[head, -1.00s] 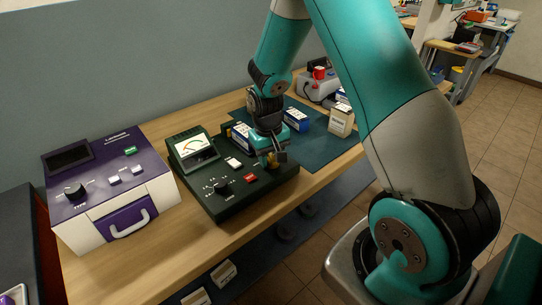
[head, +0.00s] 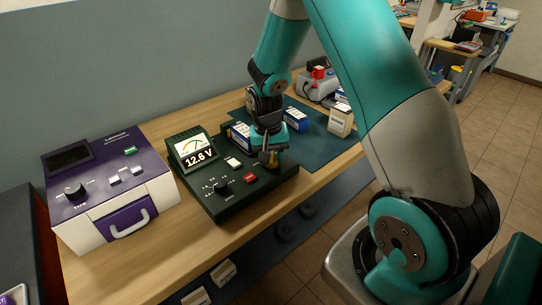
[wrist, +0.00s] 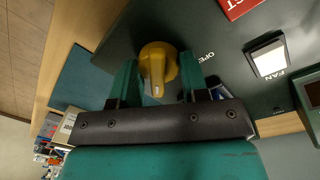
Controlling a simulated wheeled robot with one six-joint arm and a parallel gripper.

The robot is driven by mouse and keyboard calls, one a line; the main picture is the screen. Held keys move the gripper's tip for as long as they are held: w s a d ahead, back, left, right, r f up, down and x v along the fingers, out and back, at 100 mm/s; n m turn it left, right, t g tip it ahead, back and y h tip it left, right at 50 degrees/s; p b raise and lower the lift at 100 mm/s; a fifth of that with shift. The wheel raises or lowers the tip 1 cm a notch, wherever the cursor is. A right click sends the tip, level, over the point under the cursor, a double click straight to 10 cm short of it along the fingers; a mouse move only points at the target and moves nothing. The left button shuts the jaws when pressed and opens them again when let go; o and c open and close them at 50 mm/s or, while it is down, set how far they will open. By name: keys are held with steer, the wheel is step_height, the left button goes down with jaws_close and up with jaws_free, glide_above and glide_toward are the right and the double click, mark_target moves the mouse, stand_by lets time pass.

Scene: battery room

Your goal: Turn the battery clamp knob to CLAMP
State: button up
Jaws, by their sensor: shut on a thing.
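The yellow clamp knob (wrist: 158,62) sits on the dark green tester (head: 222,203), near its right end. My gripper (wrist: 160,78) is shut on the knob, one finger on each side. The knob's pale pointer line faces the gripper's palm in the wrist view, away from the printed word OPEN at its right. No CLAMP label is readable. In the head view the gripper (head: 268,157) points down at the knob and partly hides it. A blue and white battery (head: 240,136) sits at the tester's back, beside the gripper. The tester's meter (head: 198,153) reads 12.6 V.
A red button (head: 250,177), a white FAN switch (head: 233,162) and a black dial (head: 221,187) are on the tester's top. A purple and white machine (head: 110,187) stands at left. Boxes (head: 340,121) stand on the mat at right. Bare wood lies in front.

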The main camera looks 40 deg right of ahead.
steer(key=o, duration=0.6)
steer(key=shift+o, duration=0.2)
step_height(320, 180, up, 17)
steer(key=a+b, duration=0.1)
steer(key=shift+w+r, duration=0.2)
steer(key=shift+w, duration=0.15)
steer(key=shift+a, duration=0.1)
steer(key=s+a+r+n+y, duration=0.2)
steer(key=s+a+n, duration=0.5)
steer(key=s+a, duration=0.3)
steer(key=s+a+r+n+y, duration=0.2)
steer(key=s+a+n, duration=0.4)
steer(key=s+a, duration=0.5)
steer(key=shift+s+a+n+y, duration=0.3)
steer(key=shift+s+n+y, duration=0.1)
steer(key=shift+s, duration=0.75)
